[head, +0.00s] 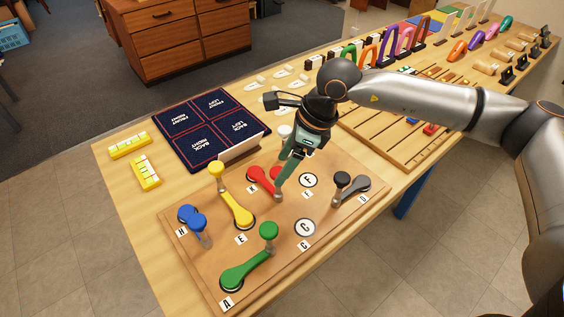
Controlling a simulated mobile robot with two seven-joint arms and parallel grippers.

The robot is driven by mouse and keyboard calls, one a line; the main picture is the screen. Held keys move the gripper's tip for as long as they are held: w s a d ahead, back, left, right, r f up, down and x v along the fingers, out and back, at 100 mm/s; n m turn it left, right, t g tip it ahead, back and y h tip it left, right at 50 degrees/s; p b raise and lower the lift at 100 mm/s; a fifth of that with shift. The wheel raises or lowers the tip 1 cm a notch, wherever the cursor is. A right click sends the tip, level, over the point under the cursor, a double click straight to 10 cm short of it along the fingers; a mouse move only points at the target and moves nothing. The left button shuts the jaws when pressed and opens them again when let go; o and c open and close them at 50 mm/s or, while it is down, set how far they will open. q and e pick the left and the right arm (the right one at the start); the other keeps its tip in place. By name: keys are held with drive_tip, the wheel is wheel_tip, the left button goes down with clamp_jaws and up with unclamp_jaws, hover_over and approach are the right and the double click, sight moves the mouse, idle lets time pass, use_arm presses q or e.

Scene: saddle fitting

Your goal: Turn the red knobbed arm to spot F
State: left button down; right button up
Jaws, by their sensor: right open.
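The red knobbed arm (257,175) lies on the wooden board, its pivot end at the left near a small letter label and its knob end toward the right. My right gripper (281,182) is open and comes down from above at the knob end, partly covering the red knob. Whether the fingers touch the knob, I cannot tell. Spot F (308,180) is a bare white disc with a dark ring, just right of my right gripper. My left gripper is not in view.
Yellow (237,208), green (245,271), blue (193,217) and dark grey (352,190) knobbed arms share the board (190,262). Another bare white disc (306,228) lies in front of spot F. A navy mat (208,128) is behind, with yellow blocks (130,145) at left.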

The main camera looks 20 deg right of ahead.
drive_tip(key=shift+w+a+f, duration=0.15)
drive_tip(key=shift+a+f, duration=0.05)
drive_tip(key=shift+f, duration=0.4)
clamp_jaws()
idle(1.1)
